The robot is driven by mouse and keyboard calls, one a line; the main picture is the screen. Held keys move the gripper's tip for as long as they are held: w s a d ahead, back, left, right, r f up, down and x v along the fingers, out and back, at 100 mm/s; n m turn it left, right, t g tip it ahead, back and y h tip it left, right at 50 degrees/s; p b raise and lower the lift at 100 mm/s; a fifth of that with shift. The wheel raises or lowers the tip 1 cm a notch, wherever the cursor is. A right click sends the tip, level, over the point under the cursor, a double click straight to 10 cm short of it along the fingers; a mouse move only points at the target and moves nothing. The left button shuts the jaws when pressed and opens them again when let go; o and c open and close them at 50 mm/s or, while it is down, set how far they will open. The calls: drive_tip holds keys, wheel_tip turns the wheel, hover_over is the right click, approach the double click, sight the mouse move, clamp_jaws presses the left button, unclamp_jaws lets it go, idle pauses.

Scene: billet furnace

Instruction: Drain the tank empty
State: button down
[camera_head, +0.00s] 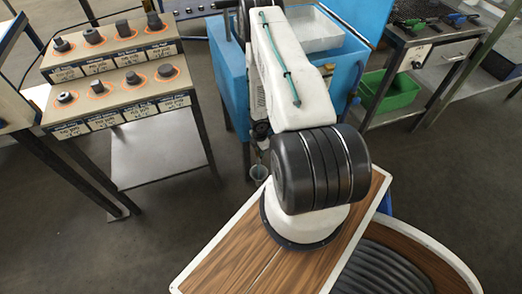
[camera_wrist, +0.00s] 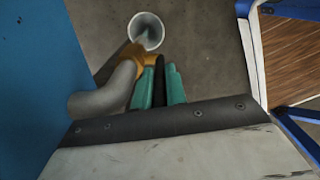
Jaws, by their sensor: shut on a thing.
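The blue tank (camera_head: 233,85) stands behind my arm in the head view. Its blue side (camera_wrist: 35,85) fills the left of the wrist view. A grey bent pipe (camera_wrist: 105,92) comes from that side and joins an orange-yellow valve body (camera_wrist: 148,54). My gripper (camera_wrist: 160,74) has teal fingers, shut on a dark lever (camera_wrist: 159,85) beside the valve body. My arm hides much of the tank.
A stand with labelled sample pieces (camera_head: 115,75) is at the left. A workbench (camera_head: 430,35) with a green bin (camera_head: 390,90) is at the right. Grey floor (camera_head: 170,220) is clear at lower left.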

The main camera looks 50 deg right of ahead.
drive_tip(key=shift+a, duration=0.1)
drive_tip(key=c, duration=1.5)
unclamp_jaws()
drive_tip(key=shift+o, duration=0.3)
drive_tip(key=shift+w, duration=0.1)
